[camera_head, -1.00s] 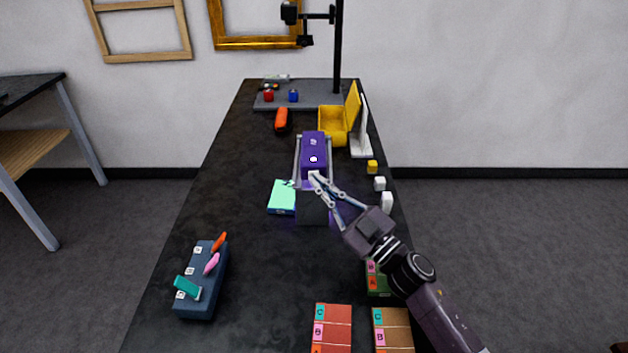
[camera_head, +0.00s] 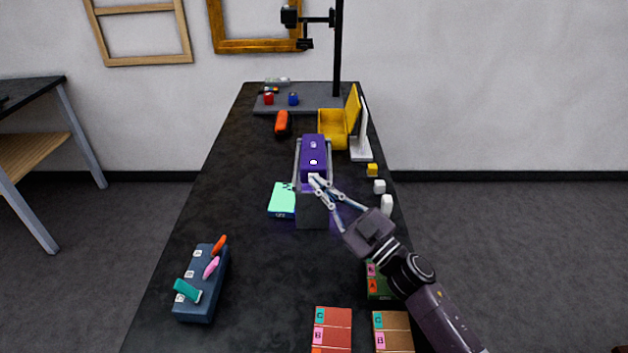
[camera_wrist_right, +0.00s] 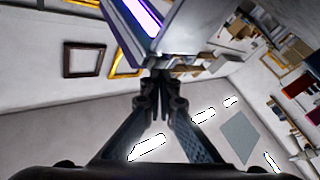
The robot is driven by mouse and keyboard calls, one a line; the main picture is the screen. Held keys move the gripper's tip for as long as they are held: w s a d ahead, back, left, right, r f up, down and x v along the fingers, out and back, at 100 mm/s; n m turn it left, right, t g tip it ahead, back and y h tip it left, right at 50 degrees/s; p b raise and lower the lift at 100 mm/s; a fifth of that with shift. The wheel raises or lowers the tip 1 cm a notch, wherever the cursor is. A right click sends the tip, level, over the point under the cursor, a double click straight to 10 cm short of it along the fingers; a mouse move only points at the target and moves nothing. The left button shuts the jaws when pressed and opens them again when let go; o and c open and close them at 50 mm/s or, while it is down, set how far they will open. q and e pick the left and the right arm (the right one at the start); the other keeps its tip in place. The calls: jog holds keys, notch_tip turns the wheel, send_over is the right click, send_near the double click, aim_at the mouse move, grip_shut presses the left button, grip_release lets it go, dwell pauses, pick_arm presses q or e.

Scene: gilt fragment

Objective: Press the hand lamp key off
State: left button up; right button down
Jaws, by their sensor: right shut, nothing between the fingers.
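The hand lamp (camera_head: 314,146) stands mid-table, with a purple top and a grey lower body. Two small pale marks show on its purple top, and a faint purple glow lies on the table around its base. In the right wrist view its glowing violet strip (camera_wrist_right: 140,14) shows at the top. My right gripper (camera_head: 314,181) is shut and empty, its fingertips at the lamp's near upper edge. In the wrist view the closed fingertips (camera_wrist_right: 159,77) are just below the lamp; I cannot tell whether they touch it. The left gripper is out of view.
A mint-green box (camera_head: 282,200) lies left of the lamp. An open yellow case (camera_head: 333,129) and small blocks (camera_head: 379,187) are on the right. A blue rack (camera_head: 201,295) with coloured pieces stands front left. Lettered boxes (camera_head: 332,328) lie front right. The table's left middle is clear.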

jog(key=shift+w, duration=0.2)
dwell(0.4)
jog(key=shift+w, duration=0.3)
dwell(0.3)
jog(key=shift+s+p, duration=0.3)
jog(key=shift+s, duration=0.15)
jog(key=s+p, duration=0.2)
jog(key=s, duration=0.4)
jog(key=shift+p, duration=0.4)
